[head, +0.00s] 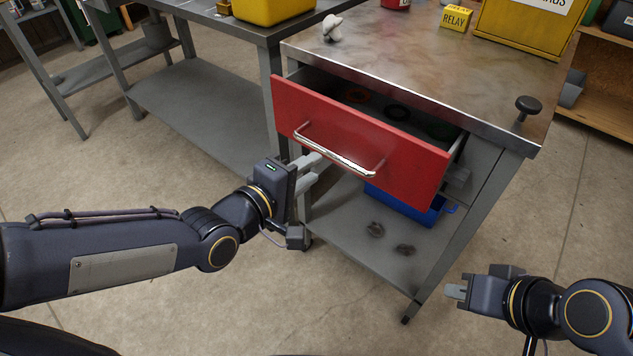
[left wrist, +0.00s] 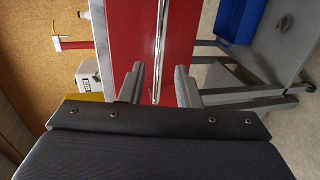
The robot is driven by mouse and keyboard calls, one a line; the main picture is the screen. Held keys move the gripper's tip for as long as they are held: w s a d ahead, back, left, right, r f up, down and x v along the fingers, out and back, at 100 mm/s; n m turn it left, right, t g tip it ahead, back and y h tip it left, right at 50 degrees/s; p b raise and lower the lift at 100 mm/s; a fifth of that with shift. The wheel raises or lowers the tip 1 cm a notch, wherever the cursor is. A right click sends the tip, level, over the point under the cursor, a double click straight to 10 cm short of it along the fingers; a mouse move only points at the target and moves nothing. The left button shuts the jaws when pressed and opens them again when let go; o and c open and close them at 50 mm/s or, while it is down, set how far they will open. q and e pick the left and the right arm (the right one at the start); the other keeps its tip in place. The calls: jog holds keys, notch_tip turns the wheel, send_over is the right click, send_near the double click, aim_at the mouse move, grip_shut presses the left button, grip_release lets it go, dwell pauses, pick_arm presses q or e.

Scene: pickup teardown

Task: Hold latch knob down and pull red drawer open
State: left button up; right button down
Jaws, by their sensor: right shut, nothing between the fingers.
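The red drawer (head: 355,135) stands partly open under the steel bench top, with a silver bar handle (head: 335,152) on its front. Ring-shaped items lie inside it. The black latch knob (head: 528,106) stands at the bench top's right front corner, with nothing touching it. My left gripper (head: 318,168) is open just in front of the drawer, near the left part of the handle. In the left wrist view the handle (left wrist: 159,50) appears between the open fingers; I cannot tell whether they touch it. My right gripper (head: 456,292) is shut and empty, low, away from the knob and drawer.
A white object (head: 332,28), a yellow relay box (head: 457,18) and a larger yellow bin (head: 525,28) stand on the bench. A blue bin (head: 405,203) and two small parts rest on the lower shelf. Open floor lies between my arms.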

aim_at(331, 156)
pick_arm(q)
jog(key=b+x, duration=0.1)
jog(key=x, duration=0.6)
jog(key=shift+w+d+b, duration=0.25)
jog(key=shift+w+b, duration=0.05)
jog(key=shift+w, duration=0.05)
grip_shut()
